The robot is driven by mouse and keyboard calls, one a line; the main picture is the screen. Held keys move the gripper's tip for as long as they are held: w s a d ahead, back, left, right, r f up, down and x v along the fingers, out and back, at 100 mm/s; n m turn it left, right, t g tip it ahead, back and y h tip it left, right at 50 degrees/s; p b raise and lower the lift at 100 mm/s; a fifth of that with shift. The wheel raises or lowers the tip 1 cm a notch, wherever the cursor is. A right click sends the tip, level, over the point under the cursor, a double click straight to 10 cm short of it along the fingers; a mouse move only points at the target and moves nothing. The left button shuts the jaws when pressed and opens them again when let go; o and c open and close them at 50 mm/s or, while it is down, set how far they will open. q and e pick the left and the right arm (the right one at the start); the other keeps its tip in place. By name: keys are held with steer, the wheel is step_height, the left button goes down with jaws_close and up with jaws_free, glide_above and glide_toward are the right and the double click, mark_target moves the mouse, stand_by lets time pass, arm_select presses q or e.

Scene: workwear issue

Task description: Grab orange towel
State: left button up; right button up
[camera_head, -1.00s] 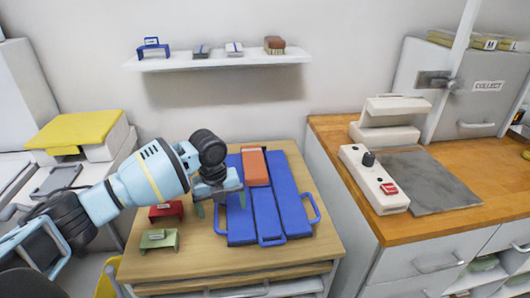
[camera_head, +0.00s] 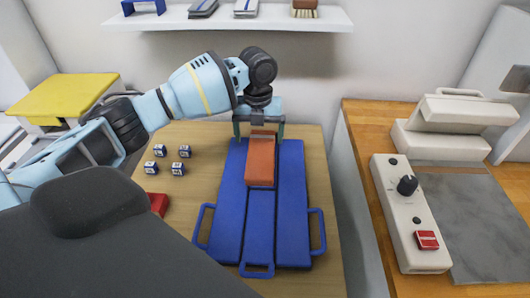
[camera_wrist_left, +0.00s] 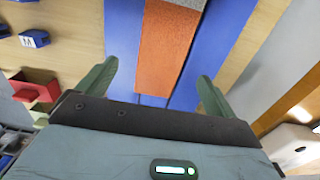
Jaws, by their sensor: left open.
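The orange towel (camera_head: 260,162), a folded strip, lies on the middle panel of a blue folding board (camera_head: 231,205) on the wooden table. In the left wrist view the towel (camera_wrist_left: 165,45) runs up the picture between two green fingers. My left gripper (camera_head: 259,134) is open over the far end of the towel, with one finger to each side. The left wrist view shows the open fingers (camera_wrist_left: 155,85) apart from the towel's sides; whether they are level with it I cannot tell. My right gripper is not in view.
Small blue-and-white blocks (camera_head: 178,168) and a red item (camera_head: 158,204) sit on the table (camera_head: 205,137) left of the board. A white machine with a red switch (camera_head: 412,225) stands on the right counter. A shelf (camera_head: 230,20) hangs behind.

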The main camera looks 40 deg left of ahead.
mark_target(261, 156)
arm_select(q)
steer(key=shift+s+f, duration=0.1)
steer(key=shift+f, duration=1.15)
steer(key=shift+d+f, duration=0.15)
steer(key=shift+f, duration=1.2)
steer(key=shift+d+f, duration=0.1)
steer(key=shift+f, duration=1.2)
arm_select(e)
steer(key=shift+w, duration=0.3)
arm_select(q)
steer(key=c, duration=1.1)
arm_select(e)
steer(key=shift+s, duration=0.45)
arm_select(q)
steer(key=shift+r, duration=0.1)
